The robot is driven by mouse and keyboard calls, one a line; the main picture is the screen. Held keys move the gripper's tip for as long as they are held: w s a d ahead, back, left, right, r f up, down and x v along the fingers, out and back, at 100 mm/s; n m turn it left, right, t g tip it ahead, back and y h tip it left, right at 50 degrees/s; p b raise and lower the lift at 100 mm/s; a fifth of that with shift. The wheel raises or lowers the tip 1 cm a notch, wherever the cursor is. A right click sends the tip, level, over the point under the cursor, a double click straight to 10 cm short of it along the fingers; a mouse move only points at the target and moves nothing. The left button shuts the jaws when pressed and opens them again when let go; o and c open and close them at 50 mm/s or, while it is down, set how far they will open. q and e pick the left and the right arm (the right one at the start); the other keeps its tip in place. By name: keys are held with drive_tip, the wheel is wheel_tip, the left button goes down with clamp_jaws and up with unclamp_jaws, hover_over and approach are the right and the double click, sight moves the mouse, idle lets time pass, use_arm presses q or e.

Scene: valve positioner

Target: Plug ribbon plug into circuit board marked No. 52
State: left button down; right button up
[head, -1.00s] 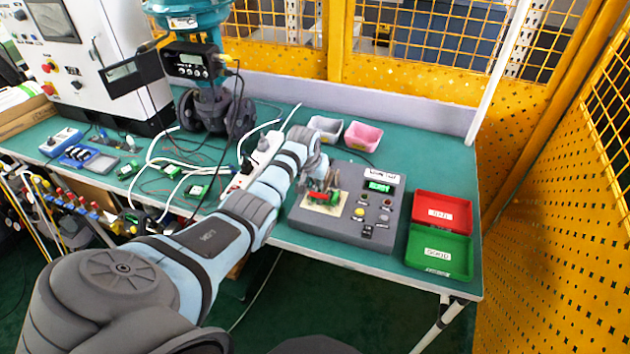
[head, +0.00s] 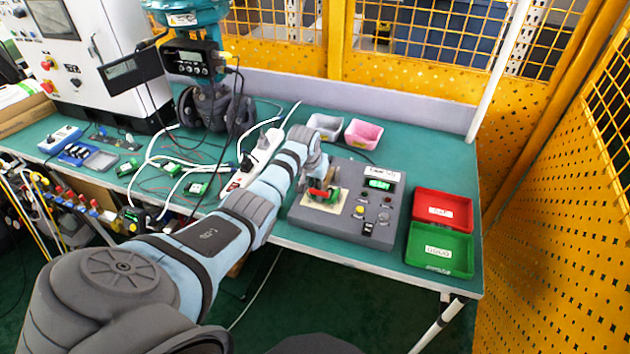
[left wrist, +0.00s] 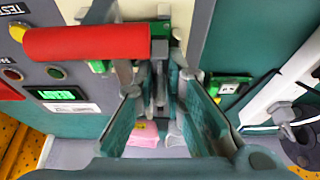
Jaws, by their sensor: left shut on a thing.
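My left gripper (head: 318,184) is low over the cream plate (head: 331,206) of a grey test box (head: 345,228). In the left wrist view its teal fingers (left wrist: 158,88) close in at the metal end of a red-handled clamp (left wrist: 85,42); the exact contact is partly hidden. The red handle also shows in the head view (head: 320,193). A green circuit board (left wrist: 178,30) is partly visible beneath the clamp. Other green boards (head: 197,188) lie on the bench to the left. No number 52 is readable, and I cannot make out the ribbon plug. My right gripper is out of view.
The test box has a lit green display (head: 380,184) and several buttons. A red tray (head: 470,222) and a green tray (head: 469,262) stand at its right. Grey (head: 325,123) and pink (head: 361,134) bins are behind. A white power strip (head: 262,150) and cables lie left of my arm.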

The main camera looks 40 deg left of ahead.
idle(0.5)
use_arm(q)
drive_tip(key=c, duration=1.6)
unclamp_jaws()
drive_tip(key=shift+c, duration=0.2)
drive_tip(key=shift+o, duration=0.3)
drive_tip(key=shift+s+f, duration=0.1)
drive_tip(key=shift+c, duration=0.4)
drive_tip(key=o, duration=0.3)
drive_tip(key=p+v, duration=0.5)
drive_tip(key=p, duration=0.3)
drive_tip(key=shift+v, duration=1)
